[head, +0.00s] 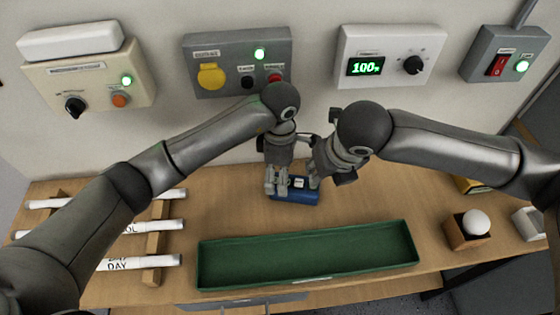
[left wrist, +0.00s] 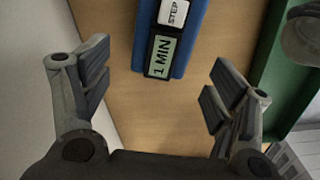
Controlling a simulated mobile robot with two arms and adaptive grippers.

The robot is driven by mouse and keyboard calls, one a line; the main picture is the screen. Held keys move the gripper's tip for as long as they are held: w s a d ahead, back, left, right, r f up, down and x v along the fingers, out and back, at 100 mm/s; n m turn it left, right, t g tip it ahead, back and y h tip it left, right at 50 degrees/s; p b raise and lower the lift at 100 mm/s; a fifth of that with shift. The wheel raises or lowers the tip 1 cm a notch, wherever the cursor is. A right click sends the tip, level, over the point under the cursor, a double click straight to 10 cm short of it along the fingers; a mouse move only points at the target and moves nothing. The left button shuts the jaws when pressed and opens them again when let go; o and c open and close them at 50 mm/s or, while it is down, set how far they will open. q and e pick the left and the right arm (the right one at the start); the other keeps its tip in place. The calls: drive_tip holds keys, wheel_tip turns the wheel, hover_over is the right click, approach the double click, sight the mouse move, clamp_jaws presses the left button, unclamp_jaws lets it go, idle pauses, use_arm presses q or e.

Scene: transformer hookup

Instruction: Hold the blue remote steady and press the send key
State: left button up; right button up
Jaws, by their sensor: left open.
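The blue remote (head: 300,196) lies on the wooden table at the back middle, behind the green tray. In the left wrist view the blue remote (left wrist: 184,52) shows a white key marked STEP (left wrist: 173,12) and a display reading "1 MIN" (left wrist: 161,56). I cannot make out a send key. My left gripper (head: 280,184) is open over the remote's left part; in the wrist view its fingers (left wrist: 160,66) stand wide on either side of the display end, apart from it. My right gripper (head: 316,178) is close to the remote's right end; its fingers are too small to judge.
The green tray (head: 308,283) lies in front. Several white rods (head: 150,227) rest on a wooden rack at left. A wooden block with a white ball (head: 476,222) stands at right. Wall boxes include a yellow-knob panel (head: 211,76), a dial reading 100 (head: 412,65) and a red switch (head: 497,64).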

use_arm(q)
wheel_tip(320, 180, down, 6)
drive_tip(key=shift+r, duration=0.1)
drive_tip(key=shift+c, duration=0.2)
drive_tip(key=c, duration=1.2)
drive_tip(key=shift+o, duration=0.2)
use_arm(e)
clamp_jaws()
idle(0.4)
